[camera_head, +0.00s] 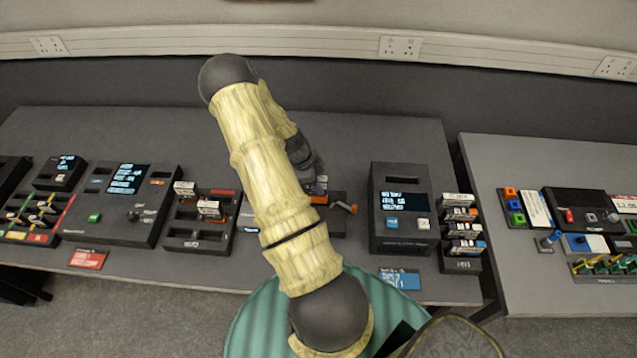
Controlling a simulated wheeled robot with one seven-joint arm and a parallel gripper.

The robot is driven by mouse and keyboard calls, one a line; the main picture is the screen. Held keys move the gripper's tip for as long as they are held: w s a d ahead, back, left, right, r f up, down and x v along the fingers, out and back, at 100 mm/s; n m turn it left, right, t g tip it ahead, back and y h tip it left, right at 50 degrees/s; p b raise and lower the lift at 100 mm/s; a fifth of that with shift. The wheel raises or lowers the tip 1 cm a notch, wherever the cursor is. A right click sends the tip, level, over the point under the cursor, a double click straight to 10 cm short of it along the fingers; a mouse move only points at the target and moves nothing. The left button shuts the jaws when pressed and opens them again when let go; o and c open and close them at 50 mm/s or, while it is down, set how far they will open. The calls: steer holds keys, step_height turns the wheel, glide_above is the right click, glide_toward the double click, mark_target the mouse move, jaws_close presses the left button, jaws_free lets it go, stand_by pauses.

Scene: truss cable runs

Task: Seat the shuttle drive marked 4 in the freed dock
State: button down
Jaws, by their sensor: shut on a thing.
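My gripper (309,174) points down over the middle of the long table, largely hidden behind my arm. It is shut on a small drive with a pale label and an orange edge (321,183); its number cannot be read. Below and beside it is a dark dock block (338,226) with an orange-tipped lever (345,208), partly covered by my arm. I cannot tell whether the held drive touches the dock. Left of my arm, a black rack (190,244) holds drives with white labels (208,208), among empty slots. Their marks are too small to read.
Right of my arm stand a console with a screen (402,177) and a rack of several labelled drives (461,265). A larger console (122,180) and a cable panel (30,238) are at left. A second table (540,290) holds more devices. Small red and blue signs lie in front.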

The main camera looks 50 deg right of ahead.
mark_target(320, 179)
steer(key=shift+f+b, duration=2.05)
steer(key=shift+b, duration=0.1)
stand_by(1.7)
stand_by(0.3)
steer(key=c, duration=0.8)
jaws_free()
steer(key=shift+o, duration=0.2)
steer(key=shift+r+p, duration=2.25)
steer(key=shift+r, duration=1.5)
